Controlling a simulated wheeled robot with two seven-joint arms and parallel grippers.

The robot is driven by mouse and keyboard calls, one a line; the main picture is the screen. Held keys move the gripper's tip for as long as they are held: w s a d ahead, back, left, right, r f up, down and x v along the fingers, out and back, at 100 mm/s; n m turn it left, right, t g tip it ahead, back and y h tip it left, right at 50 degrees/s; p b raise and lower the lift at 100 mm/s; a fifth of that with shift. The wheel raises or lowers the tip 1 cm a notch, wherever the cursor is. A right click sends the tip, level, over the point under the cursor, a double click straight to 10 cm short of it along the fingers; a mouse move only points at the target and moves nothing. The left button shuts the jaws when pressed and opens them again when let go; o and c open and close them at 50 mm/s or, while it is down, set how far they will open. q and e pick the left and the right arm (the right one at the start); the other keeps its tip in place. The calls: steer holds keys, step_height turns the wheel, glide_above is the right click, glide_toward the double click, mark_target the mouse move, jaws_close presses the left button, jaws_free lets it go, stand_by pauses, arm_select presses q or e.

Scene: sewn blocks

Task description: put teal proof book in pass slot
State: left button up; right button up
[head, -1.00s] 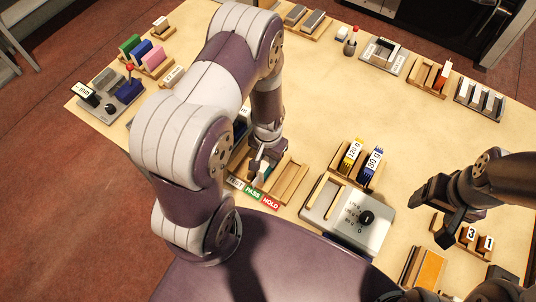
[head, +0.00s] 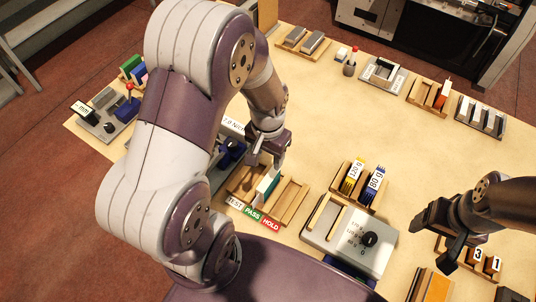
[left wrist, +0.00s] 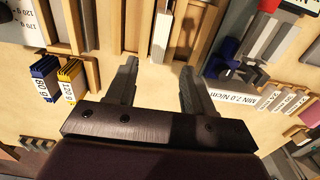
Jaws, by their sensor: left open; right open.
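The teal proof book (head: 267,184) stands upright in the middle slot of the wooden rack (head: 292,204), in line with the green PASS label (head: 252,212). Its pale edge shows in the left wrist view (left wrist: 161,32). My left gripper (head: 272,160) is open and empty, just above and behind the book, apart from it. In the left wrist view its two fingers (left wrist: 158,72) are spread wide with bare table between them. My right gripper (head: 437,228) is open and empty at the right, over the table. The slots by the TEST and HOLD labels look empty.
Yellow and blue weighted blocks (head: 362,183) stand in a holder right of the rack. A grey device with a black knob (head: 350,236) is in front of them. A blue-topped fixture (head: 230,152) is close to my left gripper. The table centre is clear.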

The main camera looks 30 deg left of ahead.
arm_select(q)
steer(key=shift+s+d+r+t, duration=0.7)
steer(key=shift+s+d+r, duration=0.5)
steer(key=shift+s+r, duration=1.5)
steer(key=shift+n, duration=0.3)
steer(key=f+b, duration=0.2)
steer(key=w+f+b, duration=0.1)
steer(key=f+b, duration=0.1)
steer(key=b, duration=0.1)
steer(key=shift+w, duration=0.15)
